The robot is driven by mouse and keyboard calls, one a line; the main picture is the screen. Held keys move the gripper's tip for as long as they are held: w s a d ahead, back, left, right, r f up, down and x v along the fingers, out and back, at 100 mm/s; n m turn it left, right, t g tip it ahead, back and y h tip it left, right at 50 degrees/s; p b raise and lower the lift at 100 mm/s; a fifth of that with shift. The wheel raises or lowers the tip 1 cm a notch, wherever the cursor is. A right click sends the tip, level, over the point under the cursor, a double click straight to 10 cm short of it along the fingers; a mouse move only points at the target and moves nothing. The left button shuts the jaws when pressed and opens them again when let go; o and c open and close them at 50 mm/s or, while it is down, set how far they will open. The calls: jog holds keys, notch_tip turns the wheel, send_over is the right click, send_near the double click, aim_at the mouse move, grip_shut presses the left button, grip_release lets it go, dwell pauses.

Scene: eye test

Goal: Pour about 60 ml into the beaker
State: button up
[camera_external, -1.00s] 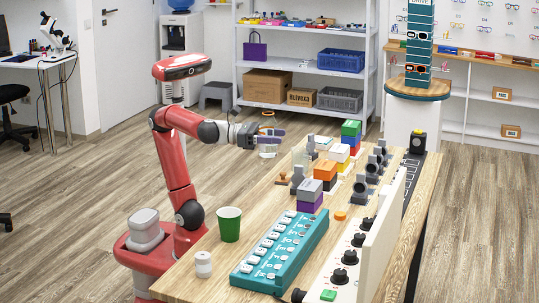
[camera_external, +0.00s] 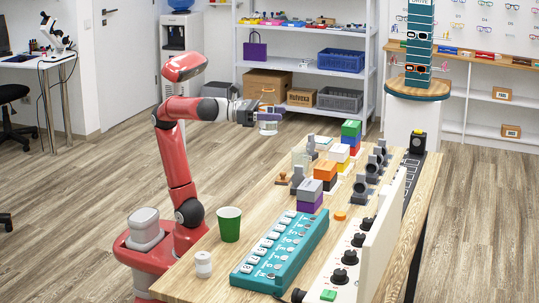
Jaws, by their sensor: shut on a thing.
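My gripper (camera_external: 266,117) is at the end of the raised arm, out beyond the table's far left edge and above the floor. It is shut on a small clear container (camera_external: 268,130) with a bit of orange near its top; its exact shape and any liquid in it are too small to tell. A pale, see-through vessel (camera_external: 299,157) stands at the far left of the table, partly behind grey items; it may be the beaker, but I cannot tell for sure. My gripper is above and to the left of it, apart from it.
The wooden table (camera_external: 185,283) holds a green cup (camera_external: 229,225), a white jar (camera_external: 203,264), a teal switch box (camera_external: 281,250), a white panel with black knobs (camera_external: 345,262), stacked coloured blocks (camera_external: 310,195) and grey devices (camera_external: 361,188). Shelves stand behind.

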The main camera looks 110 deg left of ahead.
jog(key=shift+a+r, duration=0.2)
jog(key=shift+r, duration=0.05)
jog(key=s+a+n+g+y+b, duration=0.2)
jog(key=s+a+n+g+y, duration=0.15)
jog(key=a, duration=0.95)
jog(key=s+a+n+g+y+b, duration=0.2)
jog(key=a+n+y+b, duration=0.15)
jog(key=a, duration=0.95)
jog(key=s+a+n+g+y+b, duration=0.2)
jog(key=a+y, duration=0.2)
jog(key=a, duration=0.9)
notch_tip(320, 180, down, 19)
jog(key=shift+s+d, duration=0.15)
jog(key=shift+d, duration=0.1)
jog(key=shift+d+r+m, duration=0.1)
jog(key=shift+m, duration=0.4)
